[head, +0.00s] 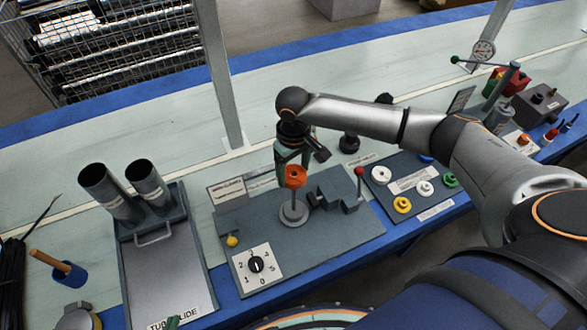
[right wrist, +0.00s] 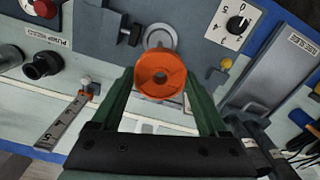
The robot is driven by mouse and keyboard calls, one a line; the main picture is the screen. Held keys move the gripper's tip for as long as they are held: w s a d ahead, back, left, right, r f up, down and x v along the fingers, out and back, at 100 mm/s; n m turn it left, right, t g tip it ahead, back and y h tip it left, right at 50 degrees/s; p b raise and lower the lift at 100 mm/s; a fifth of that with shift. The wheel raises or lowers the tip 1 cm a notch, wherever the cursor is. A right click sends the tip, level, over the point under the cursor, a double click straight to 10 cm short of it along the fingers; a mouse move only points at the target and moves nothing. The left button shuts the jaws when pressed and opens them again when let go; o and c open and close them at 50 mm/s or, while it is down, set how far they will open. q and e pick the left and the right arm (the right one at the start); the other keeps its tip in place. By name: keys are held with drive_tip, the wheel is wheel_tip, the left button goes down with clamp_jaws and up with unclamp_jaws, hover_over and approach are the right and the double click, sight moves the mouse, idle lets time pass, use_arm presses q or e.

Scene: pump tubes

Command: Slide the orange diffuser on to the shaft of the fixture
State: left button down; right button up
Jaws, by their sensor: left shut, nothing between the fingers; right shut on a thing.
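The orange diffuser (head: 295,181) is held between the green fingers of my right gripper (head: 294,170), over the fixture. In the right wrist view the diffuser (right wrist: 150,65), with its central hole, sits between the fingertips (right wrist: 160,80). The grey shaft (head: 293,199) rises from a round flange (head: 293,214) on the fixture plate (head: 330,240), directly below the diffuser in the head view. The flange (right wrist: 160,37) shows partly behind the diffuser in the wrist view. I cannot tell whether the shaft tip is inside the hole. Only a green tip of my left gripper (head: 173,322) shows at the bottom edge; it is shut and empty.
A tube slide (head: 165,275) with two dark tubes stands left. A board (head: 405,185) with coloured rings lies right.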

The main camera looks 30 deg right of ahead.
drive_tip(key=shift+p, duration=0.65)
idle(0.8)
drive_tip(key=shift+f+b, duration=0.35)
drive_tip(key=shift+f, duration=1.05)
idle(0.5)
drive_tip(key=o, duration=1.2)
drive_tip(key=shift+o, duration=0.2)
wheel_tip(320, 180, up, 13)
drive_tip(key=shift+f, duration=0.2)
